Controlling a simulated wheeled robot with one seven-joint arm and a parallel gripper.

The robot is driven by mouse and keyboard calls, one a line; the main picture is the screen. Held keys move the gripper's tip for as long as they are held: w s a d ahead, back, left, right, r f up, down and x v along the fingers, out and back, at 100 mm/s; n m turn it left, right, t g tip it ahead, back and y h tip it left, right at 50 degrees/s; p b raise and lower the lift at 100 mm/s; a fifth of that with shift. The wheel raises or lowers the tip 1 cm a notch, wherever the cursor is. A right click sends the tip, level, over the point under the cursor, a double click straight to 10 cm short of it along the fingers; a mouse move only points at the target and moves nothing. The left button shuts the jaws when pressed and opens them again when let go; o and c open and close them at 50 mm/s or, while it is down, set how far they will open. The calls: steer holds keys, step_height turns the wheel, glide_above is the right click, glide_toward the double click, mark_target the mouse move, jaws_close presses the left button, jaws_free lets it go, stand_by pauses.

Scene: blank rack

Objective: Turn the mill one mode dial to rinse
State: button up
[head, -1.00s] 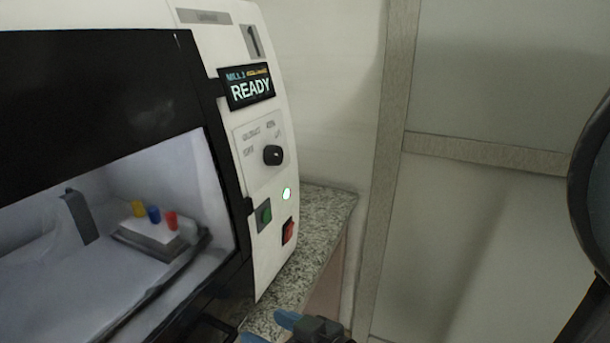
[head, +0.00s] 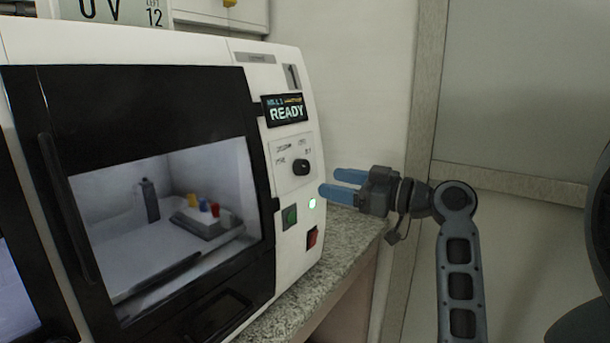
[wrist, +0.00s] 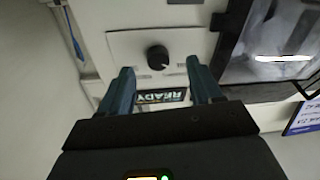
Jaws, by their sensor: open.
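The mill (head: 255,58) is a white machine marked 1, and its display (head: 285,110) reads READY. Its mode dial (head: 302,167) is a black knob on a pale plate with small labels too blurred to read. My gripper (head: 335,184) is open and empty, to the right of the dial and slightly lower, with its blue fingers pointing left toward the panel. In the wrist view the dial (wrist: 158,57) shows ahead of the open fingers, between their lines and apart from them. Which label the dial points to is unclear.
Below the dial are a lit green lamp (head: 312,203), a green button (head: 290,216) and a red switch (head: 312,237). The window shows a block with coloured pegs (head: 203,207). The granite counter (head: 345,240) ends right of the mill, near a wall.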

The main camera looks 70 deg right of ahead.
mark_target(306, 167)
steer(key=shift+n+y, duration=0.4)
steer(key=shift+n, duration=0.3)
steer(key=w, duration=0.2)
steer(key=w+d+r+p, duration=0.1)
steer(key=w, duration=0.1)
steer(key=w+r, duration=0.1)
steer(key=w, duration=0.1)
steer(key=shift+w+d, duration=0.1)
steer(key=shift+d, duration=0.05)
steer(key=c, duration=1)
steer(key=shift+c, duration=0.2)
